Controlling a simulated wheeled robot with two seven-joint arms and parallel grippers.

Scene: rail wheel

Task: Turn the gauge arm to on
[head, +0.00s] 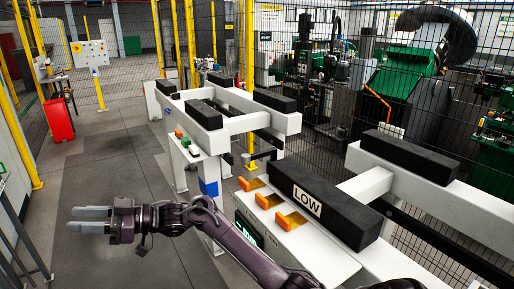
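I cannot identify the gauge arm with certainty. A small dark arm-like bar (264,155) sticks out sideways near the foot of a yellow post, between the white frames, and its setting cannot be read. My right gripper (88,219) is at the left over bare floor, well apart from the frames. Its two grey fingers point left with a gap between them, and it holds nothing. My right forearm crosses the lower middle and hides part of the floor and the near white cabinet. My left gripper is not in view.
A white cabinet (320,250) carries several orange blocks (268,200) beside a black block labelled LOW (318,202). White frames with black pads (203,114) stand behind. A red bin (58,120) stands at the left. Wire fencing encloses green machines. The grey floor (110,165) at left is clear.

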